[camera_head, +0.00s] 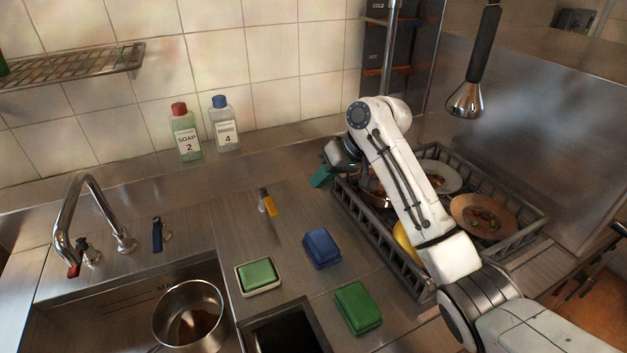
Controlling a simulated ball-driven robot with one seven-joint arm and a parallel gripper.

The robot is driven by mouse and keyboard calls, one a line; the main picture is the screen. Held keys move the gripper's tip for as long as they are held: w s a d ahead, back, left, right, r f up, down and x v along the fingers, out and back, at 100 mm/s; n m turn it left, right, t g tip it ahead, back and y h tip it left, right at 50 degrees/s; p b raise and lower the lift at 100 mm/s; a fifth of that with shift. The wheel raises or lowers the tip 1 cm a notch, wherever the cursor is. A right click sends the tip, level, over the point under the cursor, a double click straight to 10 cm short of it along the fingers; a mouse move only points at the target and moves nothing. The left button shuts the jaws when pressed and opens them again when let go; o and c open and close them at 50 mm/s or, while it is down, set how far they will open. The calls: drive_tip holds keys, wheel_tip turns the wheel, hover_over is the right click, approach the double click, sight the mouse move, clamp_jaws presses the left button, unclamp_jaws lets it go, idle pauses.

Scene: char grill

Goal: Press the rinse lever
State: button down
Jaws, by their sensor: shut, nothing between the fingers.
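A hanging spray head (466,98) with a long black handle (484,45) is at the upper right, above the dish rack. I cannot make out a separate rinse lever on it. My gripper (319,180), with teal fingertips, is shut and empty at the rack's left rim, well left of and below the spray head. My white arm hides part of the rack and its contents.
A grey rack (352,213) holds plates, including a brown one (483,217) with food scraps. A tap (68,225), a blue handle (157,237), soap bottles (186,138), sponges (322,247) and a pot (161,318) stand left.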

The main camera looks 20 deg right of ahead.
sight(269, 203)
drive_tip(key=p+x, duration=0.1)
drive_tip(key=x, duration=0.7)
drive_tip(key=shift+a+r, duration=0.15)
drive_tip(key=shift+a+p, duration=0.45)
drive_tip(key=shift+a, duration=1.35)
